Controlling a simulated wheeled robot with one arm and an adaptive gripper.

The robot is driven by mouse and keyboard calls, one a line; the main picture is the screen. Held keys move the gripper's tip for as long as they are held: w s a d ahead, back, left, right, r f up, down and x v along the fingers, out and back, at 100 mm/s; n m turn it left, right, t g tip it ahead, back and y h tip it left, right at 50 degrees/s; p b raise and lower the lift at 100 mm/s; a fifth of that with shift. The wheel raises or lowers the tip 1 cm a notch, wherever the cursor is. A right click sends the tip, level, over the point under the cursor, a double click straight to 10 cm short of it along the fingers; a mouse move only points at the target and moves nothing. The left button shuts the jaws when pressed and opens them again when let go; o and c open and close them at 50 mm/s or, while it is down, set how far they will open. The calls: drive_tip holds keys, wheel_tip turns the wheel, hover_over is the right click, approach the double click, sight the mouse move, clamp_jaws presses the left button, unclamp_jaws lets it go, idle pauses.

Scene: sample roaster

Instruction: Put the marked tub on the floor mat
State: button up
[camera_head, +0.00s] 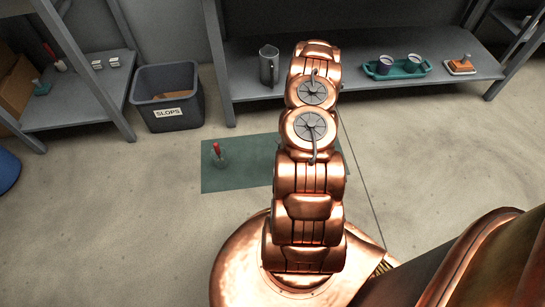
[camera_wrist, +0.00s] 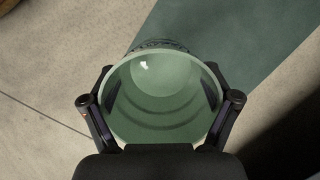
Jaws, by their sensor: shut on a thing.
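A round, clear, greenish tub (camera_wrist: 160,128) fills the middle of the wrist view, its wide rim facing the camera. I cannot tell how high the tub is above the mat. In the head view my arm hides both gripper and tub.
A grey SLOPS bin (camera_head: 167,97) stands left of the mat. Behind, a low shelf (camera_head: 340,82) holds a grey jug (camera_head: 268,66) and a teal tray (camera_head: 397,71) with two cups.

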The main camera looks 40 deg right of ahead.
drive_tip(key=s+f+m, duration=0.3)
drive_tip(key=s+f, duration=0.2)
drive_tip(key=s, duration=0.4)
drive_tip(key=shift+t, duration=0.4)
drive_tip(key=shift+w+d+f+b, duration=0.2)
drive_tip(key=shift+w+f+b, duration=0.7)
drive_tip(key=shift+w, duration=1.75)
drive_tip(key=shift+w+d+f+b, duration=0.2)
drive_tip(key=shift+w+f+b, duration=0.7)
drive_tip(key=shift+w, duration=1.8)
drive_tip(key=shift+w+d+f+b, duration=0.2)
drive_tip(key=shift+w+f+b, duration=0.7)
drive_tip(key=shift+w, duration=1.75)
drive_tip(key=shift+f, duration=0.2)
drive_tip(key=o, duration=1)
